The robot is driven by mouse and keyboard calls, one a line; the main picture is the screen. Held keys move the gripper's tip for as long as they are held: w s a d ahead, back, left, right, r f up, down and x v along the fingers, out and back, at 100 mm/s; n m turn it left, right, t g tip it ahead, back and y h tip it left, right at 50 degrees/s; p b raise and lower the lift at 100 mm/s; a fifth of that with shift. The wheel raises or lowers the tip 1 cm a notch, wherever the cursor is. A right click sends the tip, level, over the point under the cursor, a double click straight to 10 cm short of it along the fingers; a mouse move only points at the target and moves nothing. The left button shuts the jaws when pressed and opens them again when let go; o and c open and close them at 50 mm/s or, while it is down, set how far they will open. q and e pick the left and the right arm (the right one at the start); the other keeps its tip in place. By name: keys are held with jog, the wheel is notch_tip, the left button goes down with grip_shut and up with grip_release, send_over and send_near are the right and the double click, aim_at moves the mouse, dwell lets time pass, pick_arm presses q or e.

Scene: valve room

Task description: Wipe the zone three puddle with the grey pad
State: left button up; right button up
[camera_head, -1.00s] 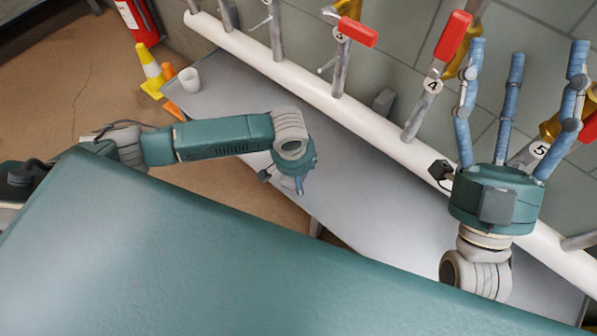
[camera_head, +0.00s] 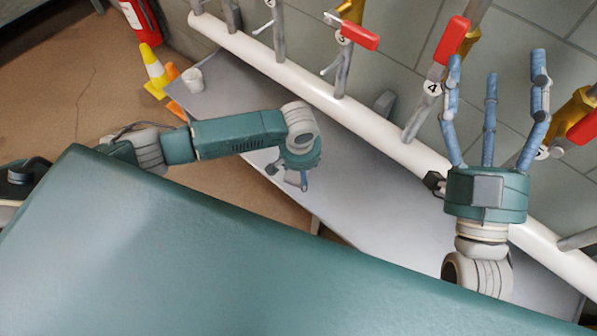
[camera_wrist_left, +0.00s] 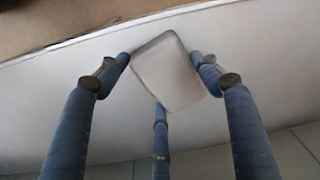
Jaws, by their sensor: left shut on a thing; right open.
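The grey pad (camera_wrist_left: 168,70) shows in the left wrist view as a pale, rounded square between the three blue fingers of my left gripper (camera_wrist_left: 160,72), which is shut on it. In the head view my left gripper (camera_head: 300,180) points down over the grey bench top (camera_head: 365,200); its wrist and hand hide the pad there. I cannot tell whether the pad touches the bench. My right gripper (camera_head: 495,85) is open and empty, its fingers pointing up in front of the pipe. I cannot make out a puddle on the bench.
A white pipe (camera_head: 300,80) runs along the back of the bench, with red-handled valves (camera_head: 452,40) and numbered tags above it. A white cup (camera_head: 193,79) stands at the bench's far left end. Cones (camera_head: 153,70) and a fire extinguisher (camera_head: 140,20) stand beyond.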

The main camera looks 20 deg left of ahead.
pick_arm(q)
jog(key=shift+w+d+f, duration=0.15)
jog(key=shift+w+d, duration=0.3)
jog(key=shift+w, duration=0.4)
jog(key=shift+w+d+f, duration=0.1)
jog(key=shift+w+d, duration=0.3)
jog(key=shift+w, duration=0.45)
jog(key=shift+w+d, duration=0.1)
jog(key=shift+w, duration=0.15)
pick_arm(e)
jog(key=shift+w+d+f, duration=0.1)
jog(key=shift+w+f, duration=0.1)
jog(key=shift+f, duration=0.1)
pick_arm(q)
jog(key=shift+r, duration=0.15)
pick_arm(e)
jog(key=shift+g, duration=0.3)
